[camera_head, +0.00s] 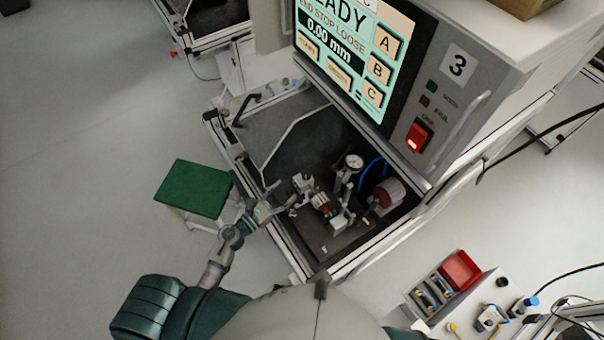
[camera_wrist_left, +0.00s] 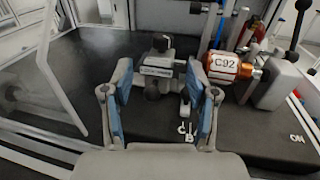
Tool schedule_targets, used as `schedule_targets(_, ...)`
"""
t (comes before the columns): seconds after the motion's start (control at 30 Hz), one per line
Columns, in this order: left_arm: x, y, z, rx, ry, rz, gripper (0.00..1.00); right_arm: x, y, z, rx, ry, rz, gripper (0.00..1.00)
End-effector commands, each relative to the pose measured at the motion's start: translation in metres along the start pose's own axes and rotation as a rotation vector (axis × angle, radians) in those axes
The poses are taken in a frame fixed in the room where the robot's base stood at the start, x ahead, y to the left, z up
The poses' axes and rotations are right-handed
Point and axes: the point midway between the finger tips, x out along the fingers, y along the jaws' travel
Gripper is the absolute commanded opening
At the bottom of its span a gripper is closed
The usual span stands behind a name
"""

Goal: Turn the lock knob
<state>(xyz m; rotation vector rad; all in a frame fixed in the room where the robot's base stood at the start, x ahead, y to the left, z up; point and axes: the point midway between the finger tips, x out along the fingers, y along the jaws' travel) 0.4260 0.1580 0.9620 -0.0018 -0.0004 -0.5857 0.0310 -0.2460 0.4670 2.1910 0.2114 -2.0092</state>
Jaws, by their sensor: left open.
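My left gripper (camera_head: 281,199) reaches in over the near left edge of the test bench in the head view. In the left wrist view its two blue-padded fingers (camera_wrist_left: 160,105) are apart with nothing held between them. Beyond and between the fingers is a grey clamp block with a dark round knob (camera_wrist_left: 153,92), which may be the lock knob. A second, lighter knob-like part (camera_wrist_left: 161,43) stands on top of the block. I cannot tell whether a finger touches the block. To its right is a copper stator labelled C92 (camera_wrist_left: 222,66). My right gripper is not visible.
The tester screen (camera_head: 352,48) reads "END STOP LOOSE" and 0.00 mm. A green-topped stand (camera_head: 193,188) is left of my arm.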

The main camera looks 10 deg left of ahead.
Motion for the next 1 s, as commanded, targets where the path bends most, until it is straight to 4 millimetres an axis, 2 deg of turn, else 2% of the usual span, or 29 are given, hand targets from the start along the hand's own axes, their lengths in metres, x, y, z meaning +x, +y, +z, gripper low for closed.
schedule_targets(0.1, 0.030, 0.000, 0.004, -0.001, -0.003, 0.001, 0.59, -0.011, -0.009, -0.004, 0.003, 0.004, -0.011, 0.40)
schedule_targets(0.33, 0.070, 0.000, 0.001, -0.001, -0.001, 0.003, 0.59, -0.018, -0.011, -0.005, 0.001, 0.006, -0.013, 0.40)
schedule_targets(0.5, 0.083, 0.001, 0.000, -0.002, -0.001, 0.002, 0.59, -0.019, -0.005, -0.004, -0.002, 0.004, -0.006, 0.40)
schedule_targets(0.8, 0.084, 0.001, -0.001, -0.002, -0.001, 0.002, 0.59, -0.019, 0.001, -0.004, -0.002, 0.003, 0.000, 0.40)
schedule_targets(1.0, 0.084, 0.001, 0.000, -0.002, 0.000, 0.002, 0.09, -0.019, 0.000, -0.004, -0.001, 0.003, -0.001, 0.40)
